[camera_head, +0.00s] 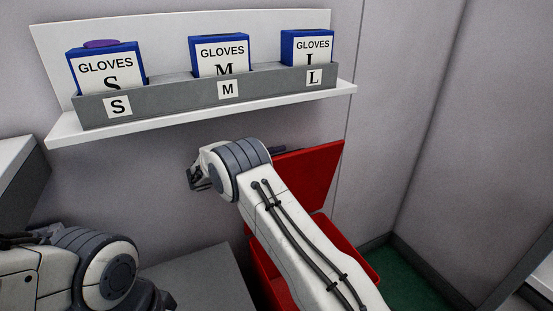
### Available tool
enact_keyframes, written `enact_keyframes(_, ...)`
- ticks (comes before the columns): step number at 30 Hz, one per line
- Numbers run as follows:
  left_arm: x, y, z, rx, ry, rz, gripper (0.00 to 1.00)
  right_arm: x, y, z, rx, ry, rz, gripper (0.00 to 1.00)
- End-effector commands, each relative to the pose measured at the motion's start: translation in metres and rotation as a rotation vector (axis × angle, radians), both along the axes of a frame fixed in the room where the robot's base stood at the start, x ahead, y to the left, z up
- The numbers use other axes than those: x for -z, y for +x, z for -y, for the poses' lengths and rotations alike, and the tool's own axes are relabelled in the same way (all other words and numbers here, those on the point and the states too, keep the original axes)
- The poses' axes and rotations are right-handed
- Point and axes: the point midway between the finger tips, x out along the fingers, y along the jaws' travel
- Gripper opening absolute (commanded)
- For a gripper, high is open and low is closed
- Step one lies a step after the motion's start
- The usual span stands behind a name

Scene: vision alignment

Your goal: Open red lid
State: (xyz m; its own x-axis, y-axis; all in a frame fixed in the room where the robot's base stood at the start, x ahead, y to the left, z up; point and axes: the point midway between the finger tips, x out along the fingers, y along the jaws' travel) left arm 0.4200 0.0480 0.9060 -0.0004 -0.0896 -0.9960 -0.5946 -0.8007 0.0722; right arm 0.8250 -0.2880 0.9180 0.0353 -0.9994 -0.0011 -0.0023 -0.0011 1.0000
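The red lid (312,170) stands raised and tilted at the back of a red bin (350,252), and the bin's mouth shows partly open. My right arm crosses in front of the bin and hides much of it and the lid's left part. The end of my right arm, with my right gripper (200,177), is left of the lid near the wall. A dark part shows behind the wrist at the lid's upper left edge; I cannot tell whether it touches the lid. The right fingers are not clear. My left arm is at the lower left, its gripper not visible.
A white wall shelf (345,89) above holds a grey tray (180,98) with blue glove boxes marked S, M and L. A purple item (102,44) lies on the S box. A grey surface (200,283) is left of the bin. Green floor (410,277) shows at right.

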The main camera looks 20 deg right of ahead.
Motion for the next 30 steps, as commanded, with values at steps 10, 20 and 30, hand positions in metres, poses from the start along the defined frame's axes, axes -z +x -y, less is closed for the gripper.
enact_keyframes(10, 0.003, 0.0, 0.0, 0.0, 0.0, 0.0, 0.5, 0.003, 0.0, -0.017, -0.001, 0.001, -0.002, 0.52)
enact_keyframes(20, 0.01, 0.0, 0.0, 0.0, 0.0, 0.0, 0.5, 0.002, -0.003, -0.081, -0.003, 0.001, 0.0, 0.52)
enact_keyframes(30, 0.012, 0.0, 0.0, 0.0, 0.0, 0.0, 0.5, 0.001, -0.004, -0.105, 0.0, 0.001, -0.001, 0.52)
